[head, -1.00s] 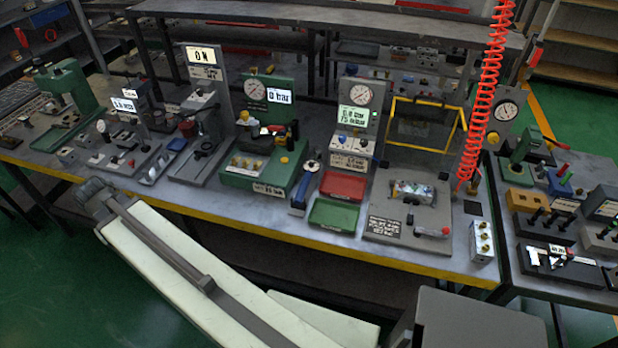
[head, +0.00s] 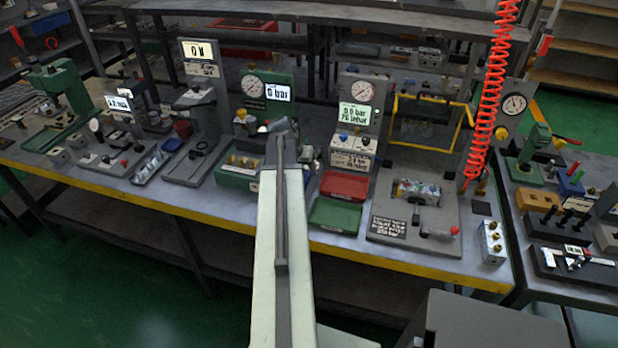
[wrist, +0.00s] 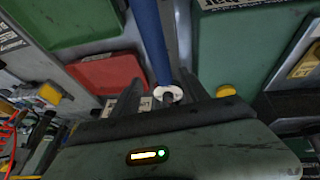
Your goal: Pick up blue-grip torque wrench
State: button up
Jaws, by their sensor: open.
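The torque wrench shows in the wrist view as a long blue grip (wrist: 150,38) running down from the top edge, with a pale round collar and dark shaft (wrist: 168,97) at its lower end. My gripper (wrist: 161,80) is open, with one dark finger on each side of the wrench. I cannot tell how far above the wrench the fingers are. In the head view my arm reaches over the bench and hides most of the wrench and the gripper's fingertips.
The red tray (head: 345,185) and green tray (head: 335,214) lie just right of my arm. The green gauge station (head: 238,172) is close on its left. A grey fixture plate (head: 400,225) and a coiled red hose (head: 483,95) are farther right.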

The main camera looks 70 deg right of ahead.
aim_at(306, 174)
jog(key=b+x, duration=0.1)
jog(key=x, duration=0.1)
jog(key=b+x, duration=0.3)
jog(key=x, duration=0.1)
jog(key=shift+w+d+f+b, duration=0.1)
jog(key=shift+w+d+b, duration=0.05)
jog(key=shift+w+b, duration=0.2)
jog(key=shift+s, duration=0.1)
jog(key=shift+c, duration=0.6)
grip_shut()
dwell(0.4)
